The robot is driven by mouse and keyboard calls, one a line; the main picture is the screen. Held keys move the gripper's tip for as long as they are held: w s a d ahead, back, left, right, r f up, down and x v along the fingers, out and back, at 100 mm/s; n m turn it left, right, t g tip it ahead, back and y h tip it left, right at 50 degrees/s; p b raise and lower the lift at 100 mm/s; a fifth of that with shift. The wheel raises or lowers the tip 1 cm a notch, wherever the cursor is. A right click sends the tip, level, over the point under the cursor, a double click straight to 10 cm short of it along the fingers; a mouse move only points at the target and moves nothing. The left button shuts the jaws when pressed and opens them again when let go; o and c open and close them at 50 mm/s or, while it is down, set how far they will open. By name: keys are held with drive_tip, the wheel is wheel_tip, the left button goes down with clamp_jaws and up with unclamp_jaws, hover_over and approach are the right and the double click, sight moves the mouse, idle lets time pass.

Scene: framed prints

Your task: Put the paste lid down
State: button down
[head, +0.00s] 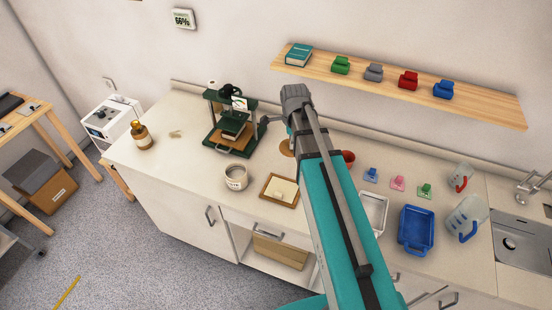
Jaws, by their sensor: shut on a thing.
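My gripper (290,133) is mostly hidden behind my own arm, over the back of the counter. A tan round disc, seemingly the paste lid (287,147), shows just left of the arm at the gripper's end. The jaws are shut on it, though the fingertips are not clear. It appears held above the counter, but its height is hard to tell.
A green press (232,133) stands left of the gripper. A wooden tray with a pale block (266,193) lies in front. Amber bottle (142,136) at left; blue tub (416,243) and jugs at right. The counter (180,160) between bottle and jar is mostly clear.

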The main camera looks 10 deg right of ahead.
drive_tip(key=s+n, duration=0.1)
drive_tip(key=s+a+f+n+b, duration=0.1)
drive_tip(key=s, duration=0.1)
drive_tip(key=s+n, duration=0.2)
drive_tip(key=shift+a+f, duration=0.25)
drive_tip(key=b, duration=0.9)
hover_over(276, 159)
drive_tip(key=f, duration=0.9)
drive_tip(key=shift+s, duration=0.3)
drive_tip(key=shift+f, duration=0.1)
drive_tip(key=shift+w+f+b, duration=0.4)
drive_tip(key=shift+f+b, duration=0.1)
drive_tip(key=shift+b, duration=0.25)
drive_tip(key=shift+f+b, duration=1.4)
drive_tip(key=shift+b, duration=0.05)
